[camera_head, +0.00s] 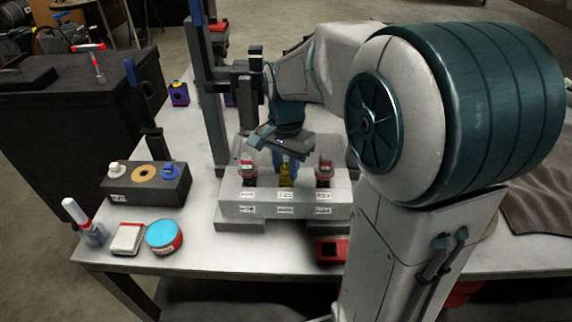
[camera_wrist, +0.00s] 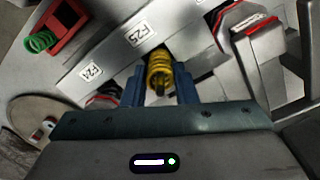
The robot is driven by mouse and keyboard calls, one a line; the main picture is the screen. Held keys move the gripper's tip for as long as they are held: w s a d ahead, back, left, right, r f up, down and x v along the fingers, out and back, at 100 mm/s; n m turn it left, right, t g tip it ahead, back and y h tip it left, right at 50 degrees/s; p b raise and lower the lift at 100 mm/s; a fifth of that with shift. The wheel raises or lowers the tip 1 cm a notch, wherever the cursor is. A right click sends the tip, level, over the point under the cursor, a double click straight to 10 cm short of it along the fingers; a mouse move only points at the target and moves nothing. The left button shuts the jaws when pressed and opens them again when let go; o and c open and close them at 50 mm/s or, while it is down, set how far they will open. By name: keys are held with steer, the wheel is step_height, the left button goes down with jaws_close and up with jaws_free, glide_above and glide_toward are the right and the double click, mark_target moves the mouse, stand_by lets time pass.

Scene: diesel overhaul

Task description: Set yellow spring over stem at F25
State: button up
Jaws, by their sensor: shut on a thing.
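The yellow spring (camera_wrist: 158,72) is between the blue fingers of my gripper (camera_wrist: 159,88) in the wrist view. My gripper is shut on it. In the head view the yellow spring (camera_head: 286,178) stands upright at the middle position of the grey block (camera_head: 240,208), with my gripper (camera_head: 288,155) above it. A dark stem end shows inside the coil in the wrist view, but how far the spring sits down on it I cannot tell. The label F25 (camera_wrist: 92,71) is on the block face in the wrist view, beside another label (camera_wrist: 138,34).
Red-and-black assemblies (camera_head: 247,170) (camera_head: 324,172) stand on the block at either side of the spring. A green spring (camera_wrist: 41,41) lies by a red tray (camera_wrist: 68,22). A dark holder (camera_head: 146,187), a blue-topped tin (camera_head: 164,235) and a bottle (camera_head: 84,222) occupy the left.

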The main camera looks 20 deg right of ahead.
steer(key=shift+f, duration=0.35)
steer(key=o, duration=1.5)
steer(key=shift+c, duration=0.2)
steer(key=shift+r+p, duration=3.05)
steer(key=shift+r, duration=1)
